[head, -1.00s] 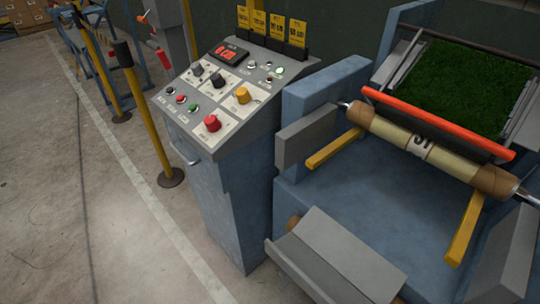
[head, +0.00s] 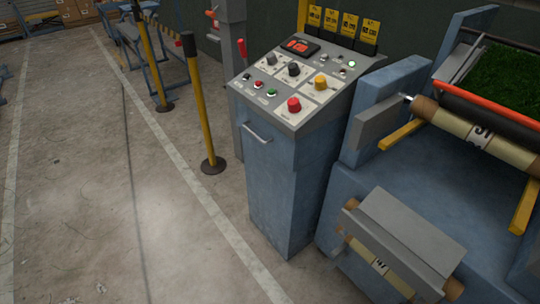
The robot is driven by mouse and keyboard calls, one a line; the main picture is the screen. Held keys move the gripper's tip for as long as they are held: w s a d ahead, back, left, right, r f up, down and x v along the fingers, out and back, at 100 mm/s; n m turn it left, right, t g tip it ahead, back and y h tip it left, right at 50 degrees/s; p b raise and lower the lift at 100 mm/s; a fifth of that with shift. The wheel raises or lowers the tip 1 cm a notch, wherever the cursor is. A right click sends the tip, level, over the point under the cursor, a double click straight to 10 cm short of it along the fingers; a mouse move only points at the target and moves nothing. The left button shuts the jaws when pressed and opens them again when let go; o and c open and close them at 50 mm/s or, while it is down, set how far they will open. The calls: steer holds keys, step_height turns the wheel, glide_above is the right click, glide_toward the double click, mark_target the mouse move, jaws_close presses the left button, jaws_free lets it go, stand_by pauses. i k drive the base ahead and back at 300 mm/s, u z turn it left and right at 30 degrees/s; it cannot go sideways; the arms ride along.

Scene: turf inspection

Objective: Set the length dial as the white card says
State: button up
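A sloped grey control panel (head: 262,98) tops a blue cabinet (head: 285,185). It carries two dark knobs, one at the upper left (head: 272,59) and one near the middle (head: 293,69), a yellow knob (head: 320,82) and a red knob (head: 293,104). Each knob sits on a pale plate. The lettering is too small to read, so I cannot tell which knob is the length dial or where it points. A dark display (head: 299,45) shows red digits. I cannot make out a separate white card. My gripper is not in view.
Several yellow cards (head: 349,24) stand behind the panel. The blue machine (head: 365,215) with rolls and turf (head: 505,75) stands at the right. A yellow post (head: 197,100) on a dark base stands left of the cabinet. The concrete floor (head: 80,200) at left is mostly clear.

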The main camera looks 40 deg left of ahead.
mark_target(272, 60)
steer(key=u, duration=2.45)
steer(key=k, duration=0.8)
steer(key=z, duration=1)
steer(key=i, duration=1)
steer(key=u, duration=0.55)
steer(key=k, duration=0.65)
steer(key=u, duration=0.95)
steer(key=i, duration=1.1)
steer(key=u, duration=0.2)
